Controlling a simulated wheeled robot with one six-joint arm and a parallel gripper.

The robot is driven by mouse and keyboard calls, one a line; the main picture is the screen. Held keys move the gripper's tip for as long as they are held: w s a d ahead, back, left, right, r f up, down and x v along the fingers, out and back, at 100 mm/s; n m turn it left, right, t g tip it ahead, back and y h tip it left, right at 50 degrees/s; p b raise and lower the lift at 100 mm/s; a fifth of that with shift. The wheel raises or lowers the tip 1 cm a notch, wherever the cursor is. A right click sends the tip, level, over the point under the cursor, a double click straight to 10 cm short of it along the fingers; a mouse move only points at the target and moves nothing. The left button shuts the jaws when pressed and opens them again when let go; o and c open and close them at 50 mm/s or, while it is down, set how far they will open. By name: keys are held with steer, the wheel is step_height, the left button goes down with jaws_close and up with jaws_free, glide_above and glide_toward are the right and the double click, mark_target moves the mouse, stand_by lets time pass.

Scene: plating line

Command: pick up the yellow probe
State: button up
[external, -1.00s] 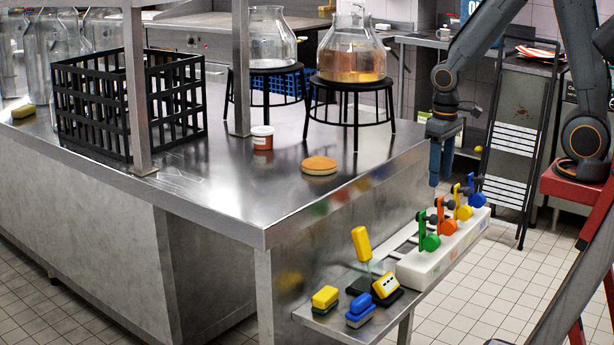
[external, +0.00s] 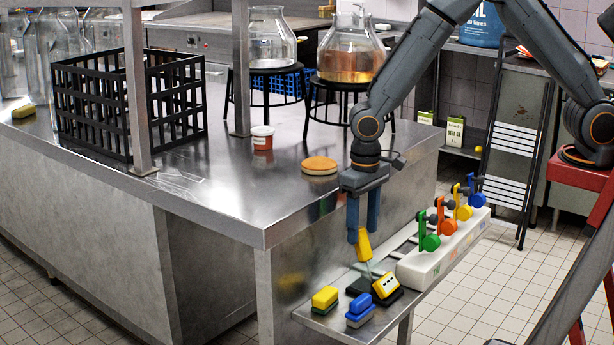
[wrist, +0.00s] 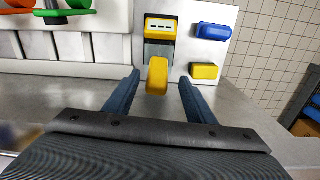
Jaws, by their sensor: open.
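The yellow probe (external: 363,245) stands upright on a thin stem above a dark base on the small side shelf. In the wrist view its yellow head (wrist: 157,76) sits between the fingertips, nearer the left finger, with space on both sides. My gripper (external: 362,232) points down right over the probe, its blue fingers at the top of the yellow head. In the wrist view my gripper (wrist: 160,84) is open and holds nothing. A yellow meter (external: 387,285) with dark ports sits beside the probe's base; it also shows in the wrist view (wrist: 161,28).
A yellow block (external: 325,298) and a blue block (external: 360,308) lie on the shelf in front. The steel table (external: 240,205) edge rises close behind the shelf.

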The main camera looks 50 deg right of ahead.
mark_target(365, 256)
steer(key=shift+d+f+p, duration=0.2)
steer(key=shift+f+p, duration=0.35)
steer(key=shift+f, duration=1.7)
steer(key=shift+c, duration=0.4)
steer(key=c, duration=1.1)
